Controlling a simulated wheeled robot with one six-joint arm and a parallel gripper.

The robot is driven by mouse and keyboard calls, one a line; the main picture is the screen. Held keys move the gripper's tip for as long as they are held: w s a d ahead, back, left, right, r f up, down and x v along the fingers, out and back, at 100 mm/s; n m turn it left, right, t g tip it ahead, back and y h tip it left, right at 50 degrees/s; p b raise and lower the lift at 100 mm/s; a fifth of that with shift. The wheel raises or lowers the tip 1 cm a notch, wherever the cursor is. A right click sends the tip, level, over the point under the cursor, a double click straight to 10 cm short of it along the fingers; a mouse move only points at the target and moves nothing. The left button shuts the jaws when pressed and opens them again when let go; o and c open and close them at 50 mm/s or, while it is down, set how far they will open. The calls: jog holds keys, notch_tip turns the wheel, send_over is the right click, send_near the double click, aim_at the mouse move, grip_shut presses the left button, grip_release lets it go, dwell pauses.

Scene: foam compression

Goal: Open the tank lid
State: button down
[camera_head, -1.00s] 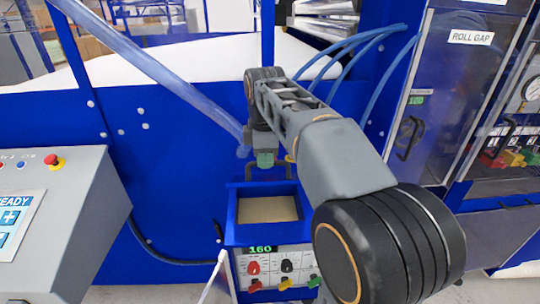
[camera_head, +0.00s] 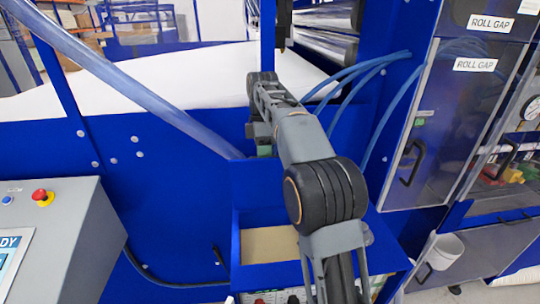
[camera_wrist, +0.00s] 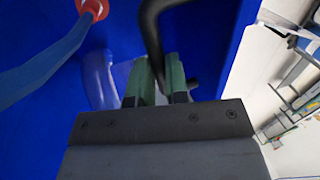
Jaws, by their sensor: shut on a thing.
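The blue tank (camera_head: 235,252) stands at the lower middle of the head view. Its top is open and a beige surface (camera_head: 268,246) shows inside. A blue panel that looks like its lid (camera_head: 258,188) stands raised at the back of the opening. My gripper (camera_head: 264,150) is at the top edge of this panel, partly hidden by my arm. In the wrist view, my green-tipped gripper (camera_wrist: 160,84) is shut on a black bar handle (camera_wrist: 152,38). Most of the lid's far face is hidden.
A grey console (camera_head: 62,235) with a red button (camera_head: 42,197) stands at left. A translucent blue pipe (camera_head: 130,85) slopes towards the lid. Blue hoses (camera_head: 350,72) and a cabinet door (camera_head: 418,135) are at right. A white bucket (camera_head: 445,250) stands at lower right.

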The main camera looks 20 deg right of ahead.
jog(key=shift+w+d+f+g, duration=0.1)
jog(key=shift+w+f+g, duration=0.5)
jog(key=shift+d, duration=0.1)
jog(key=c, duration=1.1)
grip_release()
jog(key=shift+w+d+r, duration=0.1)
jog(key=shift+c, duration=0.2)
jog(key=shift+r, duration=0.1)
